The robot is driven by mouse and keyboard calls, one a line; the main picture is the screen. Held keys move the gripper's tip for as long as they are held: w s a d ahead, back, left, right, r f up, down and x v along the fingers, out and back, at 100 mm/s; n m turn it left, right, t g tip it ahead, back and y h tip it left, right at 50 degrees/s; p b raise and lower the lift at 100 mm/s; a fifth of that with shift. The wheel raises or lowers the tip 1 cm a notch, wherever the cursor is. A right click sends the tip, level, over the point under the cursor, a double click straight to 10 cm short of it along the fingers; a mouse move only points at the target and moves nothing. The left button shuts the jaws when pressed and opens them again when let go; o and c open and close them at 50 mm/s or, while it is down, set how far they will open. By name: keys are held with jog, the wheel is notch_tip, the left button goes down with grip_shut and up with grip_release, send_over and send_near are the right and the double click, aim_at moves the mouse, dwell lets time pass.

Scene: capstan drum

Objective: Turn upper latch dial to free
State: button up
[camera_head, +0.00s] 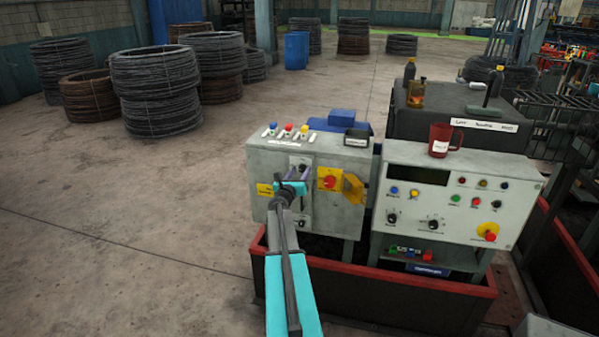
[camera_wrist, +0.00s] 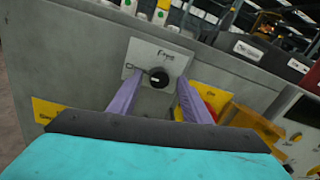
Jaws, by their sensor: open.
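The upper latch dial (camera_wrist: 158,78) is a round black knob on a pale label plate (camera_wrist: 172,57) on the grey box front. Its pointer aims left in the wrist view, toward small lettering. The word at the top of the plate seems to read "Free". My gripper (camera_wrist: 161,76) is open, with one purple finger on each side of the dial. I see gaps between fingers and knob; contact cannot be told. In the head view my gripper (camera_head: 298,173) is at the upper front of the grey control box (camera_head: 265,165) and partly hides the dial area.
A lower dial (camera_head: 301,223) is on the same front. To the right are a red button on a yellow plate (camera_head: 329,181) and an open yellow flap (camera_head: 354,188). Coloured buttons (camera_head: 288,127) line the top. A second panel (camera_head: 455,225) with a red mug (camera_head: 440,140) stands at right.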

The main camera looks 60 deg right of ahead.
jog(key=shift+d, duration=0.35)
jog(key=shift+c, duration=0.4)
